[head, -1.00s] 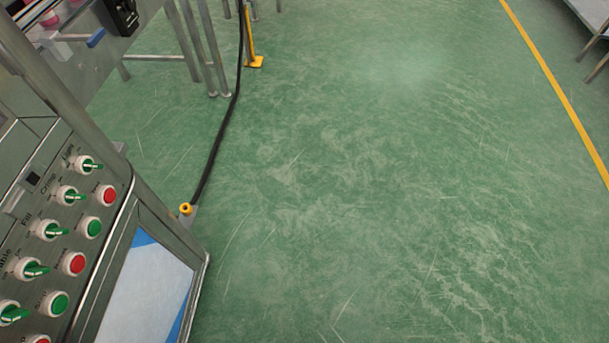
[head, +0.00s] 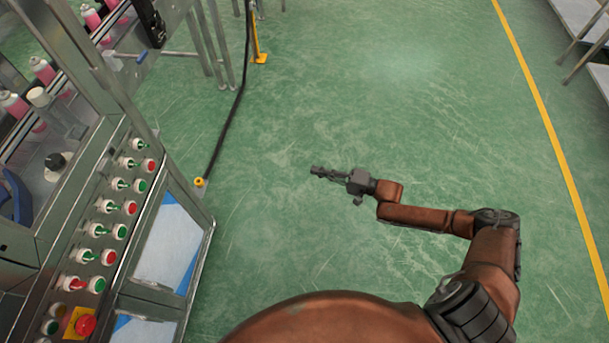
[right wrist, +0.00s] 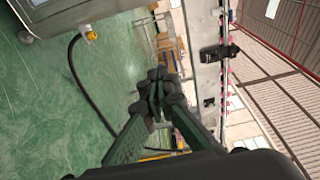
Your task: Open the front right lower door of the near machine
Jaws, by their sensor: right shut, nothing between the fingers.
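The near machine (head: 120,190) stands at the left in the head view, with a sloped panel of knobs and buttons on its front. Below the panel are two lower doors with white and blue faces; the farther one (head: 170,245) appears to be the front right one and looks closed. My right gripper (head: 317,171) is over the floor to the right of that door, apart from it, pointing left toward the machine. It is shut and empty; its closed fingers also show in the right wrist view (right wrist: 158,90). My left gripper is not in view. No door handle is clear.
A black cable (head: 230,120) runs along the floor to a yellow fitting (head: 199,182) near the machine's far corner. Metal legs (head: 215,45) and a yellow post (head: 257,45) stand behind. Green floor (head: 400,110) is clear around my right arm. Pink cans (head: 42,70) sit inside the machine.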

